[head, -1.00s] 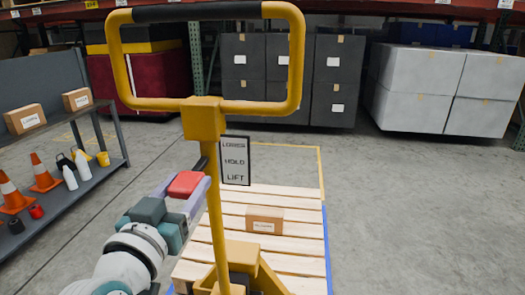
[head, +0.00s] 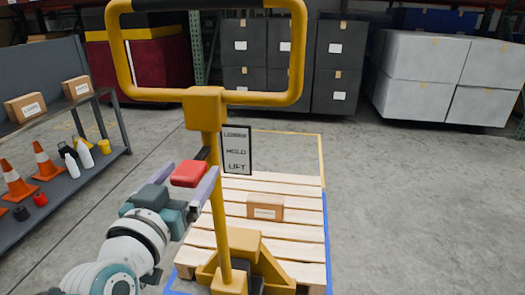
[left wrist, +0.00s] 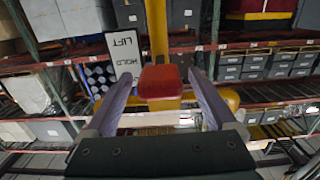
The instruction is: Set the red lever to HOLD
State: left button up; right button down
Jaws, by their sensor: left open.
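The red lever (head: 189,173) is a red block on a dark stem at the yellow post (head: 211,200) of a pallet jack. The label plate (head: 237,150) beside the post reads LOWER, HOLD, LIFT from top to bottom. The lever's grip sits near the level of LIFT in the head view; I cannot tell its exact setting. My left gripper (head: 184,178) is open, its two pale fingers on either side of the lever. In the left wrist view the lever (left wrist: 160,80) lies between the fingers, with gaps on both sides. My right gripper is not in view.
The yellow handle loop (head: 208,97) stands above the lever. A wooden pallet (head: 290,212) with a small carton (head: 265,208) lies behind the post. A grey shelf (head: 85,190) with cones and bottles stands at left. Floor at right is clear.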

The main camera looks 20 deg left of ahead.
pick_arm(q)
jog(key=p+v, duration=0.1)
jog(key=v, duration=0.9)
jog(key=shift+p, duration=0.3)
